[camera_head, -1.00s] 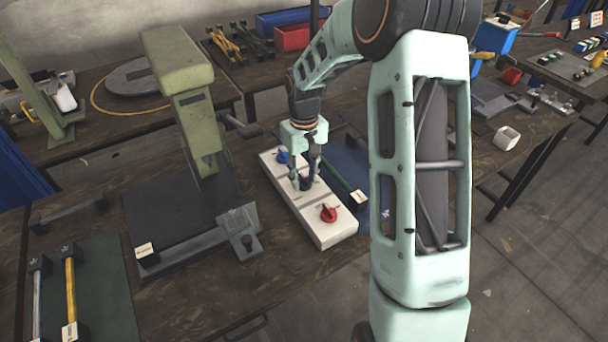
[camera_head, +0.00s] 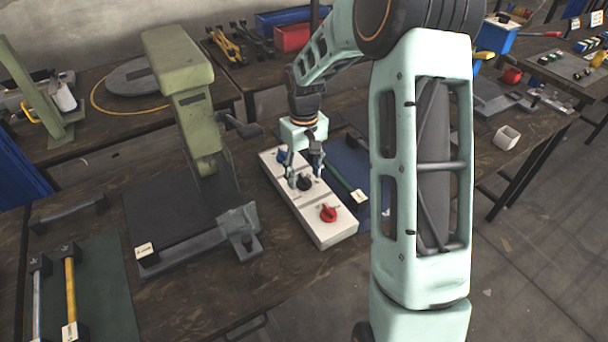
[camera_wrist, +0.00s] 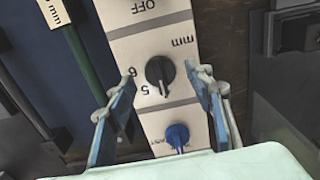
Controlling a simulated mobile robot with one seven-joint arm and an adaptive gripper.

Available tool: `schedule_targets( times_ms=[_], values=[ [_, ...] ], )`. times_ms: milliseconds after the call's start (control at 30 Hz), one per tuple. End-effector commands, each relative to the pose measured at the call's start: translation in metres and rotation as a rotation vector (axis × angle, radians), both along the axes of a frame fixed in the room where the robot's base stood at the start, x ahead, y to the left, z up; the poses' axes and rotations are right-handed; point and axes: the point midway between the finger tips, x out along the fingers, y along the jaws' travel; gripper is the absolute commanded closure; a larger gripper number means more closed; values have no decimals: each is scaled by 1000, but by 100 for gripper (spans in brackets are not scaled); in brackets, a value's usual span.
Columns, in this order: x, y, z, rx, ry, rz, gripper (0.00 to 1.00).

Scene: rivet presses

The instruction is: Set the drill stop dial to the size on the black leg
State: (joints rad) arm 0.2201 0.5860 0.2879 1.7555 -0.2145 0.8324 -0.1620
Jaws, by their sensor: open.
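The drill stop dial, a black knob (camera_wrist: 160,70), sits on a white panel (camera_head: 334,229), with printed 5, 6 and mm around it. It shows in the head view too (camera_head: 304,183). In the wrist view its pointer end faces the picture's bottom, just right of the 5. My gripper (camera_wrist: 163,92) is open, its fingers apart on either side of the dial; in the head view it is over the panel (camera_head: 304,176). A dark bar (camera_wrist: 20,100) with black ends lies at the wrist view's left. I cannot tell which part is the black leg; no size is readable on it.
A blue knob (camera_wrist: 177,136) and a red knob (camera_head: 328,213) flank the dial on the panel. A green bar (camera_wrist: 82,62) with a mm label lies beside it. A green press (camera_head: 185,85) stands left. Yellow (camera_head: 70,290) and pale bars lie on a mat lower left.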

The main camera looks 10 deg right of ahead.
Motion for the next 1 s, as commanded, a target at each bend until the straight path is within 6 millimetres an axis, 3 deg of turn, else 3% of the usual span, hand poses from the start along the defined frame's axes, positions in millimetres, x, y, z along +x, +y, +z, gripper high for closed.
schedule_targets(
  times_ms=[300,500,700,1000],
  values=[
    [2,0,66,-1,-8,0,52],
    [1,0,99,1,-5,0,52],
    [1,0,112,0,-3,1,52],
    [1,0,112,0,-3,1,52]
  ],
)
